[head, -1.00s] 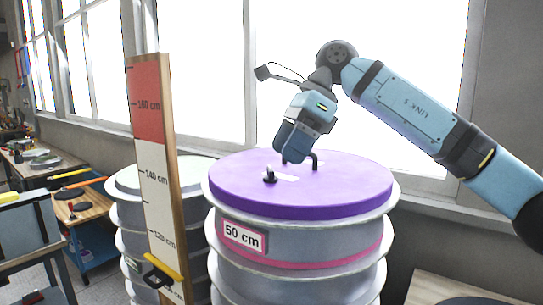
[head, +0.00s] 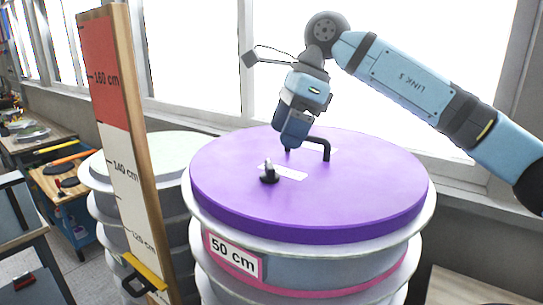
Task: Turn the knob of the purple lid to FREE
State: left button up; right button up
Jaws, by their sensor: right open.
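The purple lid (head: 365,195) lies on top of a stack of grey ring-shaped moulds, with a "50 cm" label (head: 233,257) on the front. A small dark knob (head: 268,173) stands on the lid, left of its middle, beside a pale label strip (head: 290,171) too small to read. A black bar handle (head: 324,147) rises behind the knob. My right gripper (head: 290,146) points down over the lid, behind the knob and by the handle's left end. Its fingers are mostly hidden by its own body; it does not hold the knob. My left gripper is out of view.
A height board (head: 125,150) with a yellow clamp (head: 146,272) stands left of the stack, close to it. Behind it is another stack with a pale green lid (head: 150,150). Windows and a sill lie behind. A wooden surface (head: 480,290) shows at lower right.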

aim_at(272, 164)
jog(key=p+x, duration=0.1)
jog(key=x, duration=0.5)
jog(key=shift+w, duration=0.15)
jog(key=shift+a+f+p, duration=0.25)
jog(key=shift+f+p, duration=0.1)
jog(key=shift+f, duration=0.25)
jog(key=c, duration=0.9)
